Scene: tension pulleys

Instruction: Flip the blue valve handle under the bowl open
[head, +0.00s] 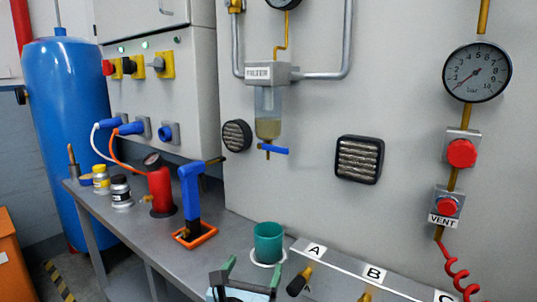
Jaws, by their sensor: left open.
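The blue valve handle (274,149) sits on a thin brass stem just under the filter bowl (268,110). It lies roughly crosswise to the stem, its longer part pointing right. The clear bowl holds murky yellowish liquid in its lower part and hangs from the grey block labelled FILTER (270,73). My left gripper (252,271) is at the bottom edge of the head view, open, its green-tipped fingers apart. It is well below the handle and not touching it. Its lower part is cut off by the frame. My right gripper is not in view.
A green cup (268,243) stands on the bench below the filter, just beyond my left gripper. A blue upright tool (191,190) and a red cylinder (160,189) stand to the left. A labelled strip (345,268) is at right. The wall space around the handle looks clear.

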